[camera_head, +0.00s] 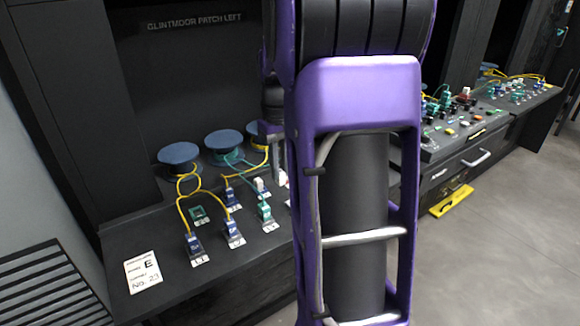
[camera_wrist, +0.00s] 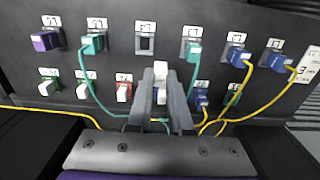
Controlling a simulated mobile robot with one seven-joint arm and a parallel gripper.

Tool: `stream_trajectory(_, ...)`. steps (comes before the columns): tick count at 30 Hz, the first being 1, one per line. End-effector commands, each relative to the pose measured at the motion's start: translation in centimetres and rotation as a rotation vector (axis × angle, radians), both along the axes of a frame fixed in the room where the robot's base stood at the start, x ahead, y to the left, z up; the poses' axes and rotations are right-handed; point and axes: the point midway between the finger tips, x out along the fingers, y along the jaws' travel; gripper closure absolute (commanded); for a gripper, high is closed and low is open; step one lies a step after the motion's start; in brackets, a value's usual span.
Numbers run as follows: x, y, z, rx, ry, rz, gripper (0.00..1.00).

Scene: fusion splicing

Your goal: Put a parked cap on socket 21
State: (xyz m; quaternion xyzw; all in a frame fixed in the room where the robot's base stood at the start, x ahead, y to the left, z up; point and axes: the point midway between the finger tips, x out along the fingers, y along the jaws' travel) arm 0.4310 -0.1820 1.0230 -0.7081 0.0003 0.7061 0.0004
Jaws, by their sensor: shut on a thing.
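In the wrist view my gripper (camera_wrist: 161,92) reaches over a dark panel of sockets. Its fingers are shut on a small white cap (camera_wrist: 160,72). An uncovered square socket (camera_wrist: 145,43) sits just beyond and slightly left of the fingertips, under a white number label. The labels appear upside down, and I cannot read for sure which is 21. Other white caps sit on the panel to the left, one on a red socket (camera_wrist: 123,92) and one beside it (camera_wrist: 83,91).
Teal and blue plugs with cables flank the fingers, including a teal plug (camera_wrist: 192,49) to the right and another (camera_wrist: 94,43) to the left. A yellow cable (camera_wrist: 247,113) runs right. In the head view, blue spools (camera_head: 179,154) stand behind the sockets. A paper card (camera_head: 142,272) lies front left.

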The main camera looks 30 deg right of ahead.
Motion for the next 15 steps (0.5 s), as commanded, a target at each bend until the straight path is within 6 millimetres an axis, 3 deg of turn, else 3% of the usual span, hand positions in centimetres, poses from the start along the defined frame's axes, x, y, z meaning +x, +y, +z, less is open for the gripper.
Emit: stream_trajectory(15, 2.4, 4.8, -0.1, -0.001, 0.0, 0.003, 1.0)
